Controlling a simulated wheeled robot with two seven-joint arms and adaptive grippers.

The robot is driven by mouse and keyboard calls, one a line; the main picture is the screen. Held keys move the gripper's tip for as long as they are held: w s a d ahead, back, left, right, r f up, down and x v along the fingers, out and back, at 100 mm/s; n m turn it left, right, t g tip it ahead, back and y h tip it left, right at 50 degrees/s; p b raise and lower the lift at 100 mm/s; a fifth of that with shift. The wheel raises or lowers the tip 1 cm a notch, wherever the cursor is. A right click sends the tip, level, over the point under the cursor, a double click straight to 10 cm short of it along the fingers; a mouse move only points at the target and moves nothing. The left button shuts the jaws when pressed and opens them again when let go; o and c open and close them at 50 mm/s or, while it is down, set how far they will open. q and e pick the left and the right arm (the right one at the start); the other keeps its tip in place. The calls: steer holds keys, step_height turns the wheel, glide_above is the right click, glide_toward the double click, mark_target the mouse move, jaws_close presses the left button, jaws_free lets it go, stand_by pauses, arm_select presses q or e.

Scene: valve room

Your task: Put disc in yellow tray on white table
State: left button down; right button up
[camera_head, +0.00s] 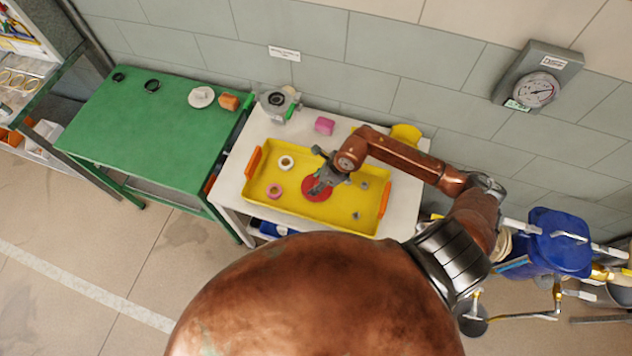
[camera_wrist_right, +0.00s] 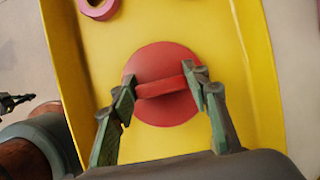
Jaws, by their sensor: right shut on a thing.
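The red disc (camera_head: 314,188) is inside the yellow tray (camera_head: 343,223), near its middle, in the head view. In the right wrist view the disc (camera_wrist_right: 165,110) has a raised bar across its top and shows over the tray's yellow floor (camera_wrist_right: 208,30). My right gripper (camera_wrist_right: 160,92) is shut on that bar; it also shows in the head view (camera_head: 324,178). I cannot tell whether the disc touches the floor. The tray stands on the white table (camera_head: 232,180). My left gripper is not in the head view.
In the tray are a white ring (camera_head: 286,162), a pink ring (camera_head: 274,191) and small grey pieces (camera_head: 363,185). Behind it are a grey device (camera_head: 277,103), a pink block (camera_head: 324,125) and a yellow object (camera_head: 407,134). A green table (camera_head: 150,130) stands left.

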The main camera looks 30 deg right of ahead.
steer(key=o, duration=1.5)
steer(key=shift+o, duration=0.2)
steer(key=shift+r, duration=0.1)
steer(key=v, duration=1.2)
steer(key=shift+s, duration=0.1)
